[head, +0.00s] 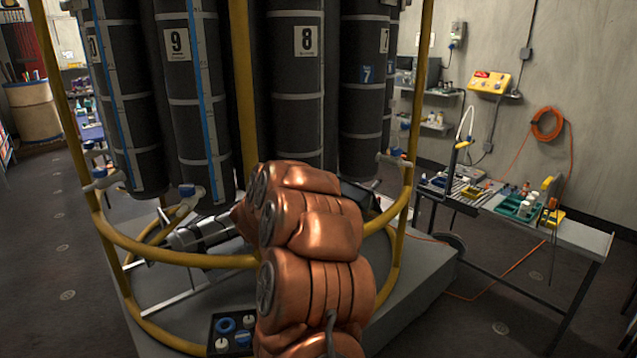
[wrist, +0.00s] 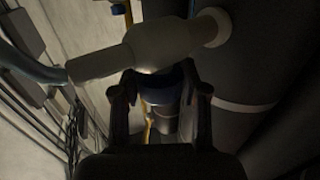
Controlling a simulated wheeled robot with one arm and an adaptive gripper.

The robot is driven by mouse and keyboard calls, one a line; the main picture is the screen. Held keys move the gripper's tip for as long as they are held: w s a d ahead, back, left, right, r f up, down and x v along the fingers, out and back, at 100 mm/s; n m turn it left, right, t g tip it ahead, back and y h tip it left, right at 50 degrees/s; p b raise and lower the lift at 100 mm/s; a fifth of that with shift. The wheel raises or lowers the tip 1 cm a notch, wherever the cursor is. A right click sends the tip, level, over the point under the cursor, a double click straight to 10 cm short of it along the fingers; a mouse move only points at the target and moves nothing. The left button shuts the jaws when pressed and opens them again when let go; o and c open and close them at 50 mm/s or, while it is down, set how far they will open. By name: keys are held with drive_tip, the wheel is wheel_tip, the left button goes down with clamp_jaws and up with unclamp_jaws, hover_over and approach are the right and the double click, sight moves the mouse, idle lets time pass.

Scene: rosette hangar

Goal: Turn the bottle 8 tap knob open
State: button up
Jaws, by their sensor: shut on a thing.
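Bottle 8 (head: 297,120) is a tall dark cylinder with a white label reading 8, in the middle of the head view. In the wrist view a pale tap body (wrist: 155,45) runs across the top, joined at its right end to a dark bottle. A blue knob (wrist: 168,82) sits just below the tap body. My gripper (wrist: 160,98) is shut on this knob, one dark finger on each side. In the head view my copper arm hides my gripper and this tap. The knob's turn angle is hard to tell.
A yellow frame (head: 185,255) rings the bottles, with posts near my arm. Other taps with blue knobs, such as one at the left (head: 100,173), are fixed near it. A workbench (head: 480,205) with tools stands to the right. The floor at the left is clear.

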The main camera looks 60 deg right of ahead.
drive_tip(key=o, duration=1.2)
drive_tip(key=shift+c, duration=0.2)
drive_tip(key=shift+a, duration=0.5)
drive_tip(key=a, duration=1.1)
drive_tip(key=shift+s, duration=0.45)
